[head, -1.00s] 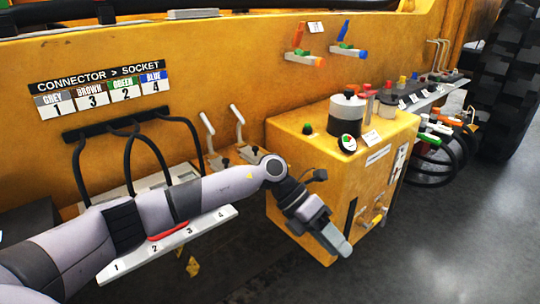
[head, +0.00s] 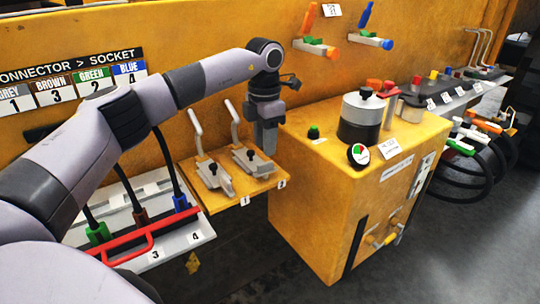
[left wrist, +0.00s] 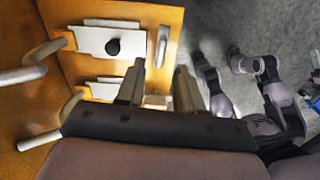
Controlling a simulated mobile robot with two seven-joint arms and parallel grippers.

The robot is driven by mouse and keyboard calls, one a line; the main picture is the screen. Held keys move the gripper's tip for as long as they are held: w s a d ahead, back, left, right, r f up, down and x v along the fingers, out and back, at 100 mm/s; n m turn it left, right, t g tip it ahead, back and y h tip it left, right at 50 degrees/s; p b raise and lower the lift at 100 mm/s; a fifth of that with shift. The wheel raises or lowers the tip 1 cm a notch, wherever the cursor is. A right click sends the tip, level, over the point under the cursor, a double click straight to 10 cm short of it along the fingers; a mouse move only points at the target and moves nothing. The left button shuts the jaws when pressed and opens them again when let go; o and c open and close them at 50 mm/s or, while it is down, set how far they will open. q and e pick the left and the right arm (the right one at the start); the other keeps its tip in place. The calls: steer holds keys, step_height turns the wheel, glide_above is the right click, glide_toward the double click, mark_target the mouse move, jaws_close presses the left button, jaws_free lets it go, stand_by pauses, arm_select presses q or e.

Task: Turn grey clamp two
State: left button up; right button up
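Grey clamp two (head: 248,160) sits on a small yellow shelf, by the label 2, with its pale lever (head: 234,124) standing up and leaning back. A like clamp (head: 214,176) with its own lever stands left of it, by label 1. My left gripper (head: 267,148) points down beside clamp two's lever, at its right, and covers part of the shelf's right end. In the left wrist view, my left gripper (left wrist: 158,88) has a gap between its fingers, with nothing between them. Clamp plates with black knobs (left wrist: 112,46) lie beyond it.
A white socket rail (head: 190,236) with plugged cables lies left of the shelf. Coloured valve levers (head: 316,47) are on the panel above.

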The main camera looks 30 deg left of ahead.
mark_target(265, 163)
arm_select(q)
step_height(265, 163, down, 6)
steer(key=shift+s+r, duration=0.1)
steer(key=shift+r, duration=0.05)
jaws_close()
